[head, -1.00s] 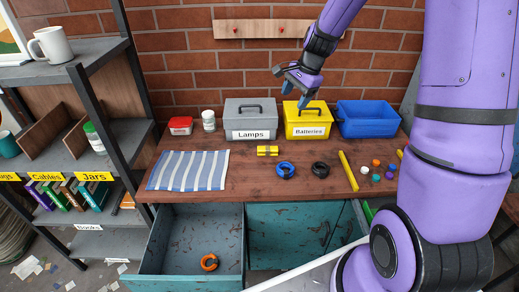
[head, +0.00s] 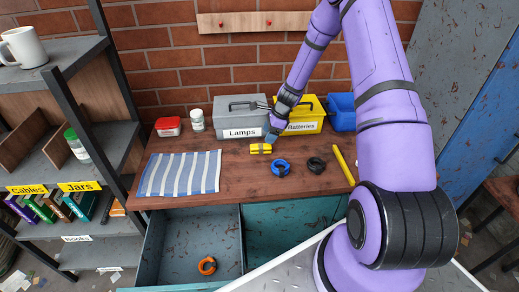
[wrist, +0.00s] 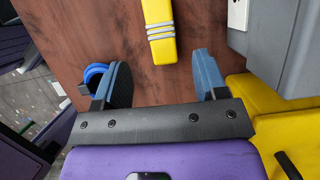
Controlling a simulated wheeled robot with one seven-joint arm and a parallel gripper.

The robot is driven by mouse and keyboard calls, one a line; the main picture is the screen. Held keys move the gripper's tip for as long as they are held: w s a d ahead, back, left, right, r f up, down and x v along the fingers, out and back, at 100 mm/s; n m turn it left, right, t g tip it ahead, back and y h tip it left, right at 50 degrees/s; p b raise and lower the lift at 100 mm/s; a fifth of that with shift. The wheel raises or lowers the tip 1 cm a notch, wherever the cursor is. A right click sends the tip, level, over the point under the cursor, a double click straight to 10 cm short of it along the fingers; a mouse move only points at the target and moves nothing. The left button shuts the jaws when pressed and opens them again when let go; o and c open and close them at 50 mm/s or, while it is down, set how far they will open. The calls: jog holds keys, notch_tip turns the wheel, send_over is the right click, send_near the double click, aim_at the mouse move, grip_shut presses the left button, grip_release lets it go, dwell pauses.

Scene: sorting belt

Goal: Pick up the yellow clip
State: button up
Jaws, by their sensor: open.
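The yellow clip (head: 260,148) lies on the wooden workbench (head: 215,145), in front of the grey Lamps box (head: 238,122). In the wrist view the yellow clip (wrist: 159,32) shows at the top, a yellow bar with grey bands, partly cut off by the frame edge. My gripper (head: 272,134) is open just above and slightly right of the clip in the head view. In the wrist view my gripper's fingers (wrist: 160,85) are spread wide with nothing between them, and the clip lies beyond the tips.
The yellow Batteries box (head: 304,124) stands close to my gripper on the right, beside a blue bin (head: 342,112). A blue ring (head: 281,168) and a black ring (head: 316,165) lie in front. A striped cloth (head: 180,173) covers the left; an open drawer (head: 165,240) holds an orange ring (head: 207,266).

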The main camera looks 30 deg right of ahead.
aim_at(261, 146)
jog(key=shift+w+x, duration=0.2)
jog(key=shift+x, duration=3.7)
jog(key=shift+a+r, duration=0.15)
jog(key=shift+c, duration=0.2)
jog(key=c, duration=1)
